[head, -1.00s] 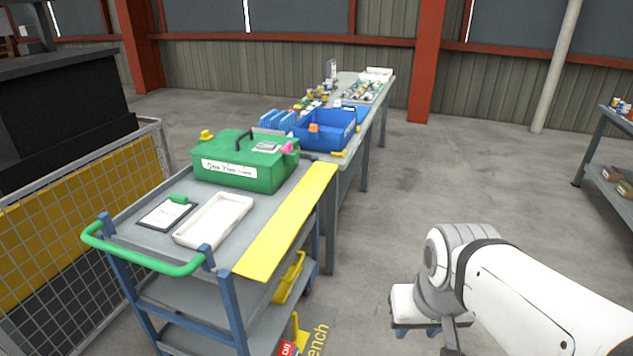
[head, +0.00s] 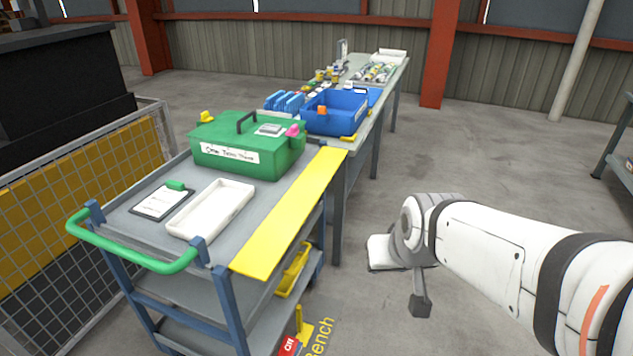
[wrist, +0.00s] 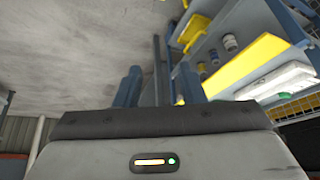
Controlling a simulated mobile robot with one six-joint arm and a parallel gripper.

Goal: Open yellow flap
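The yellow flap (head: 290,215) is a long flat strip along the right edge of the cart's grey top. It lies level with the top, beside the green box and white tray. In the wrist view the yellow flap (wrist: 246,66) is at the upper right, beyond the fingers. My gripper (wrist: 158,86) shows two dark blue-grey fingers held apart with nothing between them. It is clear of the flap.
The cart (head: 128,224) carries a green box (head: 240,157), a white tray (head: 211,208) and a clipboard (head: 161,201). A yellow bin (head: 293,271) sits below the flap. A workbench with a blue bin (head: 335,112) stands behind. Floor right of the cart is open.

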